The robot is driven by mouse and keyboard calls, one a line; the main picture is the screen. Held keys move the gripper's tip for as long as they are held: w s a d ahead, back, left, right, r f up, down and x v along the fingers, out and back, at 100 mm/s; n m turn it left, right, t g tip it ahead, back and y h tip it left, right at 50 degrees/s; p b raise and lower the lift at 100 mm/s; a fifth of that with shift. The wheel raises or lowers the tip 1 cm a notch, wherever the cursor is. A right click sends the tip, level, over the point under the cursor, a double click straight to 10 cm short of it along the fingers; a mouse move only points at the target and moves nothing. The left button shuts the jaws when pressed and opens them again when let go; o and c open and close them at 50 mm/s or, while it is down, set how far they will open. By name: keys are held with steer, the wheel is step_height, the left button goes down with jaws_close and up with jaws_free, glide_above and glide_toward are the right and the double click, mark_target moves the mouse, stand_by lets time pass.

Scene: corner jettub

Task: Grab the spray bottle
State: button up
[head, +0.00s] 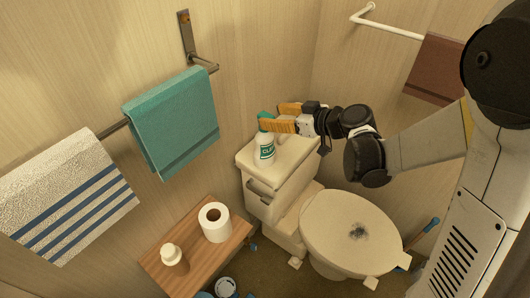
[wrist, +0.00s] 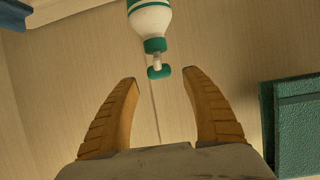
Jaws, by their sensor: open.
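The spray bottle (head: 265,149) is white with a green label and green top, and stands upright on the toilet tank lid (head: 290,160). My gripper (head: 271,114) is open, with its orange fingers at the height of the bottle's top. In the wrist view the bottle (wrist: 150,20) appears upside down, with a green collar and green nozzle. The nozzle lies near the gap between the two fingertips (wrist: 160,77). I see no finger clearly touching it. One finger partly covers the bottle's top edge in the head view.
A wooden stand (head: 188,243) at the lower left holds a toilet paper roll (head: 215,222) and a small white item (head: 171,254). A teal towel (head: 173,120) hangs on the left wall. The closed toilet lid (head: 345,230) is in front of the tank.

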mark_target(268, 116)
steer(key=b+x, duration=0.1)
steer(key=x, duration=0.3)
steer(key=shift+s+f, duration=0.1)
